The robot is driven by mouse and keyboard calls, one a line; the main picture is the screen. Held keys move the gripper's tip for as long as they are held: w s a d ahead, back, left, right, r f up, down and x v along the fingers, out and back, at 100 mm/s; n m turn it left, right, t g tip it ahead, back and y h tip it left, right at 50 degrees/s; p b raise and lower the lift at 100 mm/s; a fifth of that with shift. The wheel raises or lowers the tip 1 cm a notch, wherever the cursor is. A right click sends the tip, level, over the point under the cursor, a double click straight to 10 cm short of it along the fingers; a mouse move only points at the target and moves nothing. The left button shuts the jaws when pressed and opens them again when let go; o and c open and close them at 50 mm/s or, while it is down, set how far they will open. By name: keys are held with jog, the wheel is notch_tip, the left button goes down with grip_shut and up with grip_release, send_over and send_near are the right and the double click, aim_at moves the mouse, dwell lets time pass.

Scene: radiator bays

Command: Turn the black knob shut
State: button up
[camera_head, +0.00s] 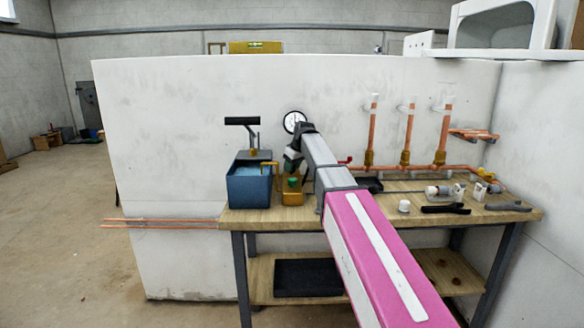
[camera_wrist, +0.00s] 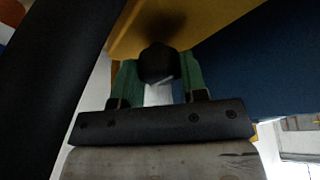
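The black knob (camera_wrist: 159,64) shows in the wrist view in front of a yellow block (camera_wrist: 225,20). The green fingers of my gripper (camera_wrist: 159,75) stand on both sides of the knob, with no clear gap, so the gripper looks shut on it. How the knob is turned is too dark to tell. In the head view my gripper (camera_head: 291,158) points down over the yellow block (camera_head: 292,198), right beside the blue tank (camera_head: 248,192). The black knob is hidden there behind my gripper.
A black lever handle (camera_head: 241,121) rises above the tank, and a round gauge (camera_head: 294,122) stands behind my wrist. Copper pipes (camera_head: 405,135) with a red valve handle are at the right. Fittings and tools lie on the workbench (camera_head: 385,199).

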jog(key=shift+m, duration=0.4)
jog(key=m+h, duration=0.1)
jog(key=m, duration=0.1)
jog(key=m+t, duration=0.1)
jog(key=m, duration=0.1)
jog(key=shift+s+a+m+h, duration=0.1)
jog(key=shift+m+h, duration=0.2)
jog(key=shift+h, duration=0.1)
jog(key=m+h, duration=0.1)
jog(key=m, duration=0.2)
jog(key=m+h, duration=0.1)
jog(key=m, duration=0.2)
jog(key=shift+a+h, duration=0.1)
jog(key=shift+h, duration=0.2)
jog(key=shift+m, duration=0.3)
jog(key=o, duration=0.9)
jog(key=v, duration=1)
jog(key=shift+s+r, duration=0.15)
jog(key=shift+r, duration=0.2)
